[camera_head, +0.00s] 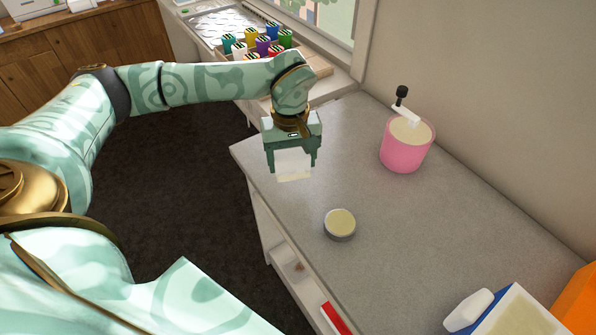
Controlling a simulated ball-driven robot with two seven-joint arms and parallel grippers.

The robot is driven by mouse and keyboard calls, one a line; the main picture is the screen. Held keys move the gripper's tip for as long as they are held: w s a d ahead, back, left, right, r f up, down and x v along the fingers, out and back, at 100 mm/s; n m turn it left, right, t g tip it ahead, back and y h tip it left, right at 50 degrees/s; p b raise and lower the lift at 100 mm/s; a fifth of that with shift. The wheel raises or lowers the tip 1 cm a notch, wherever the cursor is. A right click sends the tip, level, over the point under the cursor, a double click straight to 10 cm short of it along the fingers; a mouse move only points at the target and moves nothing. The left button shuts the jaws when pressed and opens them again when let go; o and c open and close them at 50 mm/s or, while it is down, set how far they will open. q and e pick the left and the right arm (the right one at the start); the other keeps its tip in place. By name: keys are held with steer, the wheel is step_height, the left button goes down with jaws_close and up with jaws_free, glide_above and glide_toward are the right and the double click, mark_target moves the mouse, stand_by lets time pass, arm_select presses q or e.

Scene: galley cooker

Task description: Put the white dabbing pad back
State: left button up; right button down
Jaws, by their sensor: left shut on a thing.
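The white dabbing pad (293,165) is a small pale square block. My left gripper (291,155) is shut on it, fingers pointing down, over the far left part of the grey worktop (400,225). I cannot tell how high the pad is above the worktop. A small round tin (340,224) with a pale cream top stands on the worktop, nearer and to the right of the pad, apart from it. My right gripper is not in view.
A pink pot (403,150) with a white and black piece on top stands at the back. A blue and white container (508,314) and an orange thing (579,305) are at the near right. A box of colourful bottles (262,45) is beyond. The worktop's middle is clear.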

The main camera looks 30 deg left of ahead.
mark_target(296, 170)
arm_select(q)
steer(key=w+f, duration=0.1)
steer(key=f, duration=0.1)
steer(key=w+a+f+b, duration=0.1)
steer(key=w+f, duration=0.1)
step_height(296, 170, down, 3)
steer(key=shift+f+b, duration=0.1)
steer(key=shift+b, duration=0.35)
steer(key=o, duration=0.9)
step_height(296, 170, up, 12)
steer(key=p, duration=0.3)
steer(key=shift+w+a, duration=0.1)
